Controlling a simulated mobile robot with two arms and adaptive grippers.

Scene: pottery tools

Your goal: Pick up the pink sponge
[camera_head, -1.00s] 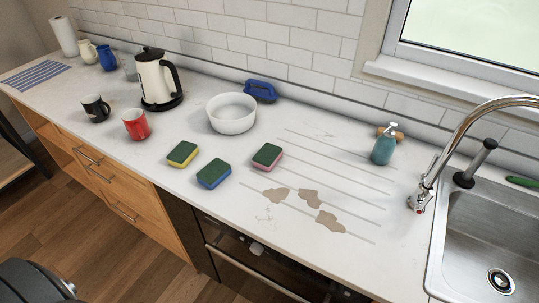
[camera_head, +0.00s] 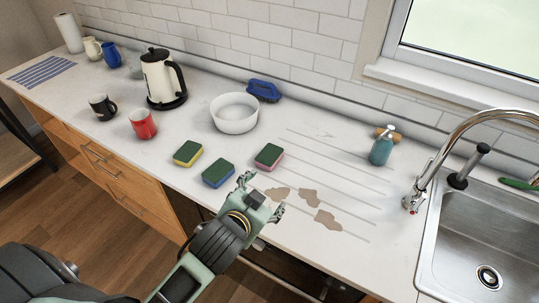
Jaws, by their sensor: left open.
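The pink sponge (camera_head: 268,157) lies on the white counter, with a dark green top and a pink side showing. A blue sponge (camera_head: 218,174) and a yellow sponge (camera_head: 188,153) lie to its left, both with green tops. My left gripper (camera_head: 262,194) is open and empty, at the counter's front edge. Its fingers are below the pink sponge in the picture and apart from it. My right gripper is not in view.
A red mug (camera_head: 143,124), black mug (camera_head: 103,107) and kettle (camera_head: 160,78) are left. Brown stains (camera_head: 309,197) mark the counter. A soap bottle (camera_head: 381,149) and sink (camera_head: 478,235) are right.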

